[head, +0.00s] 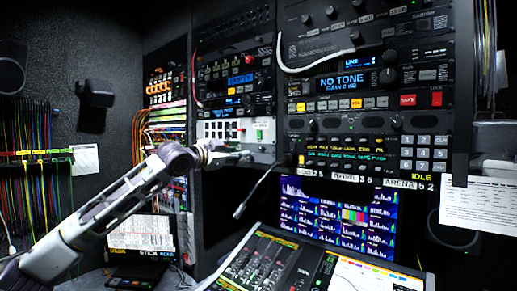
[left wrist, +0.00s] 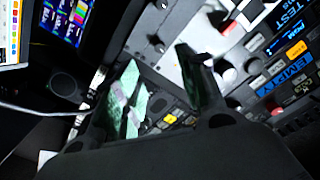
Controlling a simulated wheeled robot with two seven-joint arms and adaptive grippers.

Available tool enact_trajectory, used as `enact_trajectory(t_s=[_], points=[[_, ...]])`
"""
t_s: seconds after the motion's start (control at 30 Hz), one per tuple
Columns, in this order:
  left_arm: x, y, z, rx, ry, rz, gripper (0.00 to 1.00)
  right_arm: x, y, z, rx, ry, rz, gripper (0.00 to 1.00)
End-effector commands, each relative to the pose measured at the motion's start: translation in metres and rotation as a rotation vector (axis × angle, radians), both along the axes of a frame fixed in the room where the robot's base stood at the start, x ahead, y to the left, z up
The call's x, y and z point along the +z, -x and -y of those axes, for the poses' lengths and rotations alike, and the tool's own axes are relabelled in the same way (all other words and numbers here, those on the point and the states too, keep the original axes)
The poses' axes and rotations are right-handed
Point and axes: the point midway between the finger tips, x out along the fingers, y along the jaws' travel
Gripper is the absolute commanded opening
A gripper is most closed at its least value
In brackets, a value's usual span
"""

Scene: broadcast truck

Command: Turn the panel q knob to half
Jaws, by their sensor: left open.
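My left gripper (head: 240,156) reaches in from the left, in front of the lower part of the left rack column. In the left wrist view its two dark fingers with greenish pads (left wrist: 163,88) stand apart with nothing held between them. I cannot tell which knob is the panel q knob; no such label is readable. A large black knob (head: 388,76) sits right of the "NO TONE" display, and smaller knobs line the rack's top. The white panel (head: 255,131) with a green switch is just above my left gripper. My right gripper is not in view.
A multi-picture monitor (head: 338,216) sits below the right rack. A sloped control desk (head: 262,262) fills the lower middle. A paper sheet (head: 480,208) hangs at right.

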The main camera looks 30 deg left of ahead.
Motion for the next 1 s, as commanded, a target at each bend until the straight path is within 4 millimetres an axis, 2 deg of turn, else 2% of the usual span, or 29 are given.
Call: enact_trajectory(t_s=[1.0], points=[[0.002, -0.071, 0.009, -0.003, 0.001, 0.0, 0.4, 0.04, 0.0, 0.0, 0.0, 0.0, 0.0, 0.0]])
